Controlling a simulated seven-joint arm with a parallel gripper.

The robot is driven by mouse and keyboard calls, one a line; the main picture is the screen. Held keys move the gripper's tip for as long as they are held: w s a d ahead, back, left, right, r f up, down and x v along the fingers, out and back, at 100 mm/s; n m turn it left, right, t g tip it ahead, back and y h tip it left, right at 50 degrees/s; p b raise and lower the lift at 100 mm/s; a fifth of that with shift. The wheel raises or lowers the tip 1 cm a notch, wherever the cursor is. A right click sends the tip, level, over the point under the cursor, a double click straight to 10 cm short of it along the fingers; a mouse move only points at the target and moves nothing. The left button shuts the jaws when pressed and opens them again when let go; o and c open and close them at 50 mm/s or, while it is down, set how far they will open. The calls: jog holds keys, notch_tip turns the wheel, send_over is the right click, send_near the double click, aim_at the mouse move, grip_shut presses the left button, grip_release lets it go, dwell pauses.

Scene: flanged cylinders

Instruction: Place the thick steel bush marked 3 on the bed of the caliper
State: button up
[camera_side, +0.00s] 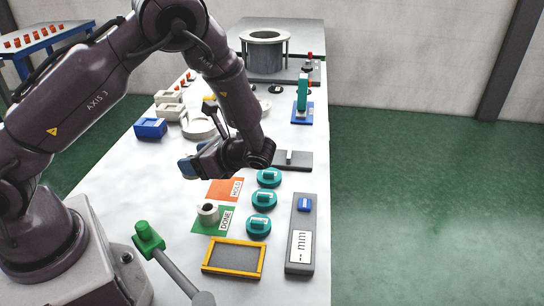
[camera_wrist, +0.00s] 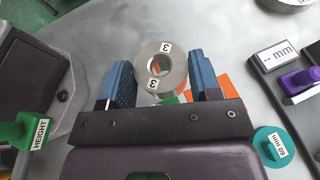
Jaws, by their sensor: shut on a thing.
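The thick steel bush marked 3 (camera_wrist: 150,68) is in the wrist view, a grey ring with a round hole, held between the two blue fingers of my gripper (camera_wrist: 162,82). In the side view my gripper (camera_side: 191,167) is above the table, behind the orange mat; the held bush is not clearly visible there. The caliper seems to be the long grey device (camera_side: 301,261) with a "-- mm" display and a blue slider, at the table's right edge.
Another steel bush (camera_side: 208,214) stands on the green DONE mat (camera_side: 226,227). The orange HOLD mat (camera_side: 222,187) is behind it. Teal discs (camera_side: 264,199) lie between the mats and the caliper. A yellow-framed tray (camera_side: 234,271) is in front. A green knob (camera_side: 148,237) stands at left.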

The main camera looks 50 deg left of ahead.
jog(key=w+a+r+m+t+y, duration=0.1)
jog(key=w+r+m+t, duration=0.3)
jog(key=w+m+t, duration=0.55)
jog(key=shift+t, duration=0.95)
jog(key=w+a+f, duration=0.1)
jog(key=w+f, duration=0.2)
jog(key=w, duration=0.2)
jog(key=w+a+f, duration=0.1)
jog(key=w+f, duration=0.2)
jog(key=w, duration=0.1)
jog(key=w+a+f, duration=0.1)
jog(key=w+f, duration=0.3)
jog(key=w, duration=0.1)
jog(key=shift+w+a, duration=0.15)
jog(key=shift+w, duration=0.15)
jog(key=shift+w+f+m, duration=0.1)
jog(key=shift+f+m, duration=0.15)
jog(key=shift+f, duration=1.3)
jog(key=o, duration=1.2)
jog(key=shift+f+h, duration=0.15)
jog(key=shift+h, duration=0.15)
